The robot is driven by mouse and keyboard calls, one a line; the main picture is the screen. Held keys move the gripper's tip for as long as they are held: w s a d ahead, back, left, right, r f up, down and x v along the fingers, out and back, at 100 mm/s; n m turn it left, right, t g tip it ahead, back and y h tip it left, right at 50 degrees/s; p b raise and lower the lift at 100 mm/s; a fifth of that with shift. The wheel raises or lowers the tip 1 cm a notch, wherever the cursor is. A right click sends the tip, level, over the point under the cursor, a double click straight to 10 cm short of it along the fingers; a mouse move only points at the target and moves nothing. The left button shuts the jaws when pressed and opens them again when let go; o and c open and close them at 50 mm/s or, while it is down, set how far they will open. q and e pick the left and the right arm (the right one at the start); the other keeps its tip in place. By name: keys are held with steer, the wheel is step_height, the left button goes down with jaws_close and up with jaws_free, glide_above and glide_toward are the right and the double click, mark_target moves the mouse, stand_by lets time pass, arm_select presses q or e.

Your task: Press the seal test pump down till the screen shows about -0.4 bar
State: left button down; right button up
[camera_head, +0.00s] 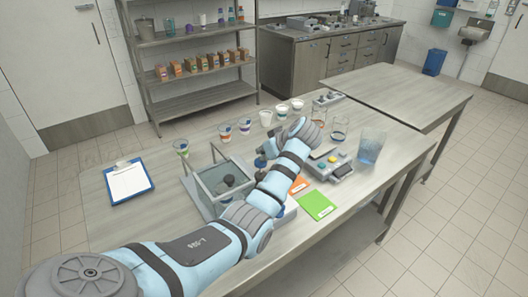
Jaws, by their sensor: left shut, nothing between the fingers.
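A clear-walled box (206,188) on a pale grey base stands at the left of the front table, with a dark grey round-topped part (228,181) showing inside its outline. I take this to be the seal tester; its pump and screen cannot be made out, and my left arm covers its right side. My left gripper (261,161) is shut and small in the view, just right of the box's back edge. Whether it touches anything cannot be told. My right gripper is not in view.
A grey button panel (343,172) and a clear jug (371,146) stand right of my arm. Several cups line the back, including a white one (266,118). A clipboard (128,181) lies left; a green card (317,205) lies in front.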

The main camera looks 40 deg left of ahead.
mark_target(264, 163)
arm_select(q)
step_height(264, 163, down, 4)
steer(key=shift+r+b, duration=0.25)
steer(key=shift+b, duration=0.35)
steer(key=shift+d+r, duration=0.1)
steer(key=r+p, duration=0.5)
steer(key=shift+d+r, duration=0.15)
steer(key=shift+d, duration=0.1)
steer(key=v, duration=0.8)
steer(key=shift+s+d+b, duration=0.25)
steer(key=shift+d+b, duration=0.15)
steer(key=shift+r, duration=0.1)
